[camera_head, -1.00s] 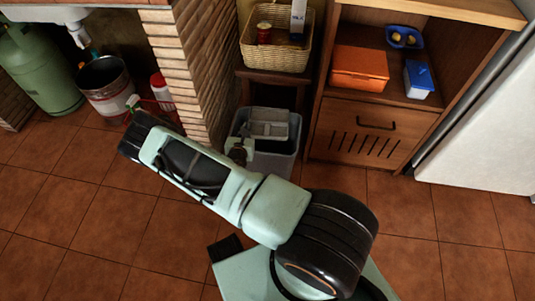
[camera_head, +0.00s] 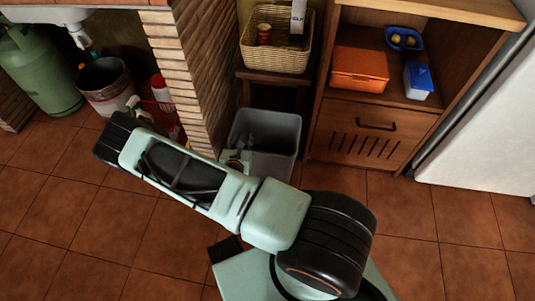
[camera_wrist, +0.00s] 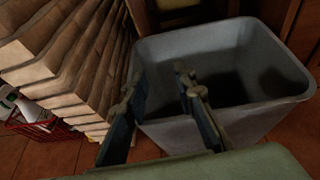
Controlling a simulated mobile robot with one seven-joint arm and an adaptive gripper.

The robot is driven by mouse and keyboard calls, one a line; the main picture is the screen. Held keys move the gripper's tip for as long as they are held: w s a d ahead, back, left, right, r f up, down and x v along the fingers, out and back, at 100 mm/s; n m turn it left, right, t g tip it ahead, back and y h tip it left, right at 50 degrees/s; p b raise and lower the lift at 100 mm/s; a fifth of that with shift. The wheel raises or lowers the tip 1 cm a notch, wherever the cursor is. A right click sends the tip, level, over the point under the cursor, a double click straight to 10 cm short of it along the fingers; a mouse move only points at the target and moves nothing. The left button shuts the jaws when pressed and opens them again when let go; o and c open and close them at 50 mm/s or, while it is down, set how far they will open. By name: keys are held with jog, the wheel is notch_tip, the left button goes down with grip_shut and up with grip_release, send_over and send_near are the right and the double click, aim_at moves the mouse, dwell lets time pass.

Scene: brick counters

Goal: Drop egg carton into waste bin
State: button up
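The waste bin (camera_head: 287,124) is a grey open-topped bin on the floor between the brick pillar and the wooden cabinet. It fills the upper right of the wrist view (camera_wrist: 215,125). My gripper (camera_head: 258,143) is at the bin's near left side, by the rim. In the wrist view my gripper (camera_wrist: 158,78) has its two fingers apart with nothing between them. The egg carton cannot be made out in either current view. The bin's inside is dark, and I cannot tell whether a dark patch low in it is the carton or shadow.
The brick pillar (camera_head: 188,75) stands close left of the bin. The wooden cabinet (camera_head: 365,138) is to its right, and a low wooden stand with a wicker basket (camera_head: 277,53) is behind. A metal bucket (camera_head: 107,88) stands at left. The tiled floor in front is open.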

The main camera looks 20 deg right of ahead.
jog(key=v, duration=0.5)
jog(key=shift+w, duration=0.1)
